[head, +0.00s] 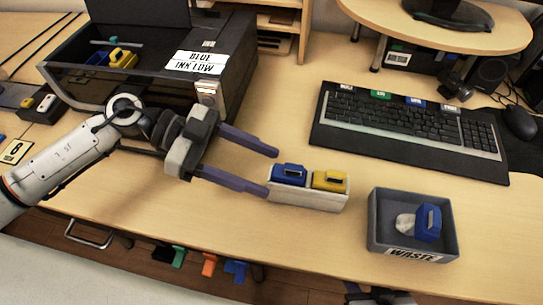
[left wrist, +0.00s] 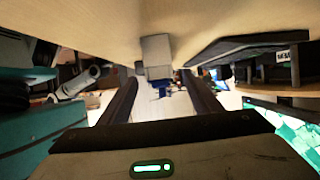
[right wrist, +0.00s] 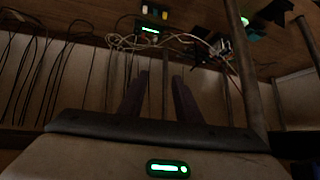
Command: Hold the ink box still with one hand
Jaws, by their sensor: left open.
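The ink box is a small white open box (head: 308,201) on the table. It holds a blue cartridge (head: 289,174) and a yellow cartridge (head: 329,180) side by side. My left gripper (head: 272,171) is open at the box's left end, with its two fingers pointing towards it. The nearer fingertip overlaps the box's left edge in the head view; I cannot tell if it touches. In the left wrist view a pale grey block (left wrist: 156,46) shows ahead of the fingers; I cannot tell which object it is. My right gripper (right wrist: 160,75) is open and empty below a wooden surface.
A grey waste bin (head: 383,241) holding a blue cartridge stands right of the box. A black printer (head: 230,85) labelled "BLUE INK LOW" is behind my left gripper. A keyboard (head: 410,128) lies at the back right. Loose cables (right wrist: 170,42) hang near my right gripper.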

